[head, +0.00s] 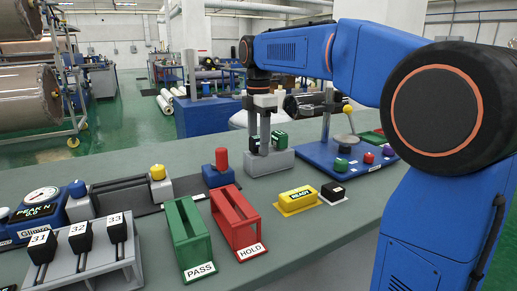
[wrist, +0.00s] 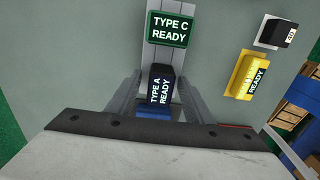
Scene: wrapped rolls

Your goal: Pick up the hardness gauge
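Two gauge-like blocks sit in a grey stand (head: 280,160). One is dark with a blue lower part and reads TYPE A READY (wrist: 160,86). The other is green and reads TYPE C READY (wrist: 170,30); green parts (head: 280,138) also show at the stand in the head view. My gripper (head: 260,151) points down over the stand. In the wrist view my gripper (wrist: 162,78) is open, with one finger on each side of the TYPE A block and visible gaps beside it. The lower part of that block is hidden by my gripper body.
A yellow READY block (head: 297,198) and a black block (head: 334,191) lie in front of the stand. Red HOLD (head: 235,220) and green PASS (head: 188,235) racks stand to the left. A blue board (head: 318,158) with knobs and a post is at right.

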